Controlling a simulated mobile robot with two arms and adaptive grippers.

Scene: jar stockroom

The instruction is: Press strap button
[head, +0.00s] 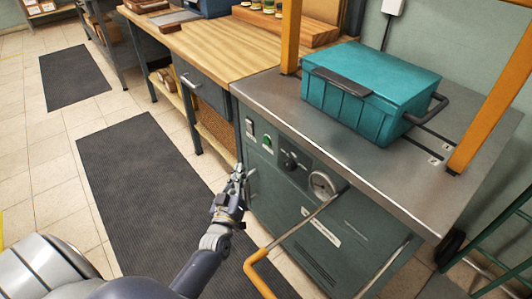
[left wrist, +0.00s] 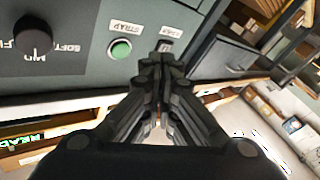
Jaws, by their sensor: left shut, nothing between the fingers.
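The round green strap button (head: 267,140) sits on the upper front panel of the grey-green machine (head: 350,225), between a small switch (head: 250,124) and a black knob (head: 290,161). In the left wrist view the green button (left wrist: 120,50) shows under a label reading STRAP, with a black knob (left wrist: 33,37) to its left. My left gripper (head: 239,170) is shut and empty, below and left of the button in the head view. Its fingertips (left wrist: 158,62) lie to the right of the button in the wrist view and do not cover it. My right gripper is not in view.
A teal case (head: 372,85) rests on the machine's metal top (head: 270,97) under an orange arch (head: 492,100). A round gauge (head: 322,184) and a protruding metal bar with an orange end (head: 258,272) are right of my gripper. A wooden bench (head: 220,50) adjoins.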

